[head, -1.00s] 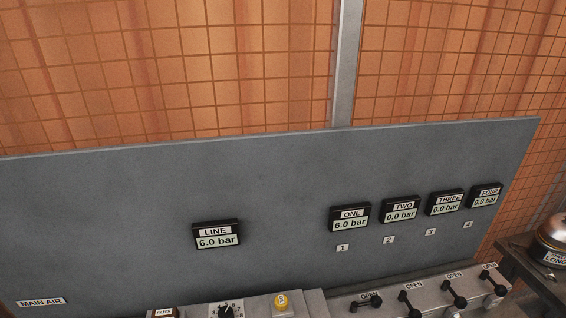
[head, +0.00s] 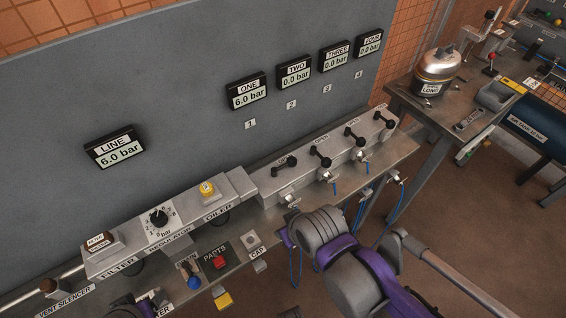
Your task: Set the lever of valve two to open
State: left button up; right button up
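Valve two's black lever (head: 320,157) is second from the left on the grey valve block, on the bench below the panel. Its handle points across the block toward the front, like levers three (head: 354,138) and four (head: 382,120). Valve one's lever (head: 285,168) lies more along the block beside its OPEN label. Gauge TWO (head: 294,73) reads 0.0 bar; gauge ONE (head: 247,91) reads 6.0 bar. A purple and grey arm of mine is in front of the bench at the bottom, apart from the levers. I see neither gripper's fingers.
The LINE gauge (head: 115,149) reads 6.0 bar. The regulator knob (head: 158,218) and yellow oiler cap (head: 207,188) are left of the valves. The space above the levers is clear.

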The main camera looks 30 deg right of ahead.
aim_at(327, 162)
jog(key=l+z, duration=0.1)
jog(key=z, duration=0.8)
jog(key=i+l+z, duration=0.1)
jog(key=z, duration=0.35)
